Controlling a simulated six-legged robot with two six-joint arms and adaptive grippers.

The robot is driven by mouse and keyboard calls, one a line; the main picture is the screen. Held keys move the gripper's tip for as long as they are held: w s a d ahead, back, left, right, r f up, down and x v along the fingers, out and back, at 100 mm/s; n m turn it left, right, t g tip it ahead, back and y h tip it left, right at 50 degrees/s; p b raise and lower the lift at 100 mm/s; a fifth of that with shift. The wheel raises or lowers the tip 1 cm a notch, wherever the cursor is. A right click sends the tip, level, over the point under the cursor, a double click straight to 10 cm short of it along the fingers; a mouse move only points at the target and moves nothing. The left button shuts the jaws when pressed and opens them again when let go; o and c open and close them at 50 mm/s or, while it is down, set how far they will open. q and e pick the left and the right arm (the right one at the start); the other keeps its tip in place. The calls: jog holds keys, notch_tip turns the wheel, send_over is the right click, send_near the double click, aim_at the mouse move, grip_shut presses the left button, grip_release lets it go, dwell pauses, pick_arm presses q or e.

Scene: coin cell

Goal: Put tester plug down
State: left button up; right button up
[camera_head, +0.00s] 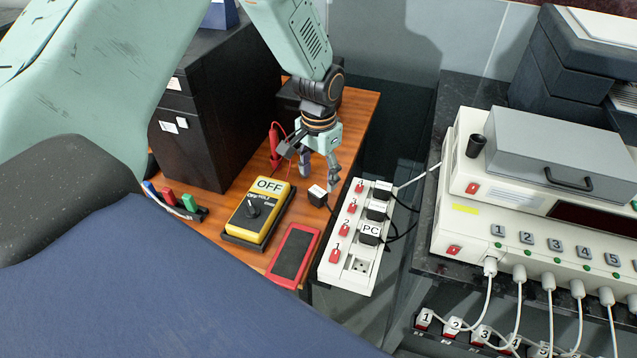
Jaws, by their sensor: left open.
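A small black plug with a pale label, which looks like the tester plug (317,196), sits on the wooden table by its right edge, beside the power strip (330,272). My left gripper (320,172) points down just above and behind it, with its fingers apart and nothing between them. I cannot tell whether a finger touches the plug. A yellow tester (261,206) with a black dial and an OFF label stands to the left of the plug. My right gripper is not in view.
The white power strip holds several black plugs, one marked PC (370,232), and red switches. A red-framed black pad (293,256) lies in front of the tester. A red probe (274,146) stands behind it. A dark cabinet (215,100) is at the left, instruments (530,200) at the right.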

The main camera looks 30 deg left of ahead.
aim_at(319, 192)
pick_arm(q)
notch_tip(319, 192, up, 7)
jog(key=p, duration=0.1)
jog(key=shift+a, duration=0.1)
dwell(0.3)
dwell(0.3)
